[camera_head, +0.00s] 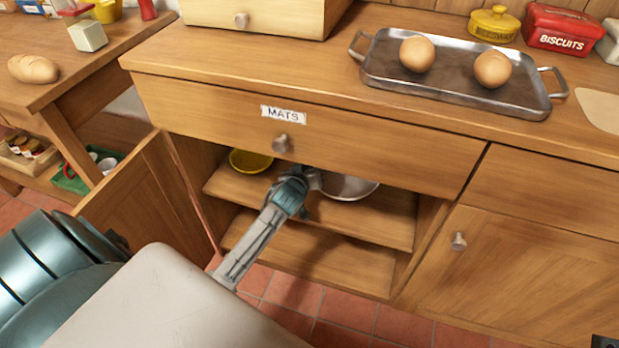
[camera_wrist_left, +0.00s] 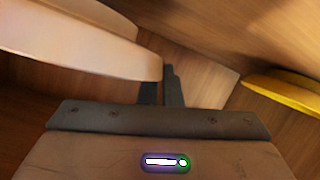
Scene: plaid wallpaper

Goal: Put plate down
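A pale plate (camera_head: 348,188) is inside the open cabinet, on or just above the upper shelf, partly hidden under the drawer front. In the left wrist view the plate (camera_wrist_left: 70,45) fills the upper left, and its rim meets my fingertips. My left gripper (camera_wrist_left: 162,88) reaches into the cabinet with its fingers nearly together at the rim and seems shut on it. The plate hides one fingertip. In the head view the wrist (camera_head: 290,190) shows but the fingers are hard to make out.
A yellow bowl (camera_head: 250,162) sits left on the shelf (camera_head: 385,225); its rim shows in the wrist view (camera_wrist_left: 285,95). The open door (camera_head: 150,200) stands left of my forearm. The MATS drawer (camera_head: 350,140) is close above. A metal tray (camera_head: 450,84) is on the counter.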

